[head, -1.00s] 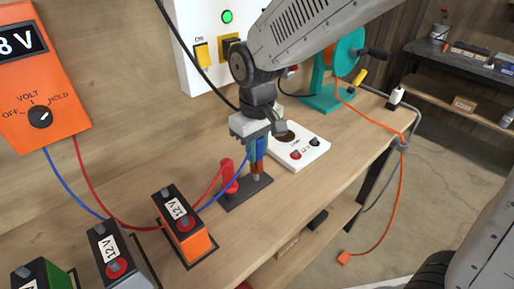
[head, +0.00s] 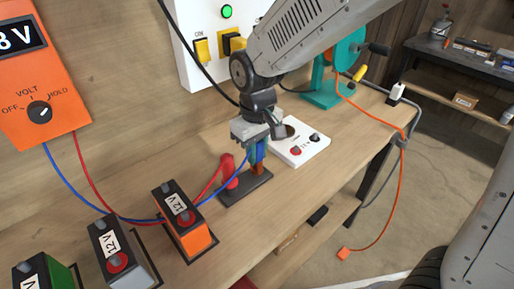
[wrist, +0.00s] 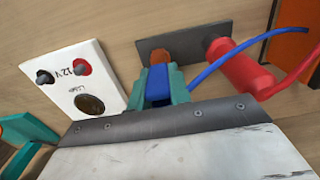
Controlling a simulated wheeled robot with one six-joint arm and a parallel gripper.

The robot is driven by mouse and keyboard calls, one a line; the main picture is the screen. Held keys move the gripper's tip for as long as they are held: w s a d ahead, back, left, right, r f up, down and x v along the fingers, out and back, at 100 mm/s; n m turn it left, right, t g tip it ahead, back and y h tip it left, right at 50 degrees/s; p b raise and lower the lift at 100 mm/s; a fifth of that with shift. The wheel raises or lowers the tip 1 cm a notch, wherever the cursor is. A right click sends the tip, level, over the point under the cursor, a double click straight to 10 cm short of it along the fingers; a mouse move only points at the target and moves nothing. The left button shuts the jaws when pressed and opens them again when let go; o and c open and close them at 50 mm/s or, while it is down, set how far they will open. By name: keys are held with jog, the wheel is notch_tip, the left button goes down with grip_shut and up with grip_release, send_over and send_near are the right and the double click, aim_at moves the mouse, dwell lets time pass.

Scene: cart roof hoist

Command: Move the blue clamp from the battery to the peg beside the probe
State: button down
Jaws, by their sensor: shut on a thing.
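My gripper (head: 254,158) is shut on the blue clamp (wrist: 158,80), which sits between its teal fingers. The brown peg (wrist: 161,53) stands on a dark plate (wrist: 188,34); in the head view the peg (head: 257,170) shows just below the clamp. The clamp's end overlaps the peg; I cannot tell whether it grips it. The red probe (head: 228,172) stands on the same plate, left of the peg, and lies to the right in the wrist view (wrist: 238,68). The orange battery (head: 186,225) with a 12 V label is lower left. A blue wire runs from the clamp.
A white panel (head: 305,150) with red and black terminals lies just right of my gripper. Two more batteries, grey (head: 122,255) and green (head: 45,275), stand at lower left. The bench front is mostly clear.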

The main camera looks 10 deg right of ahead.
jog(key=shift+f, duration=0.55)
jog(key=c, duration=1.2)
grip_release()
notch_tip(320, 180, up, 8)
jog(key=shift+f, duration=0.1)
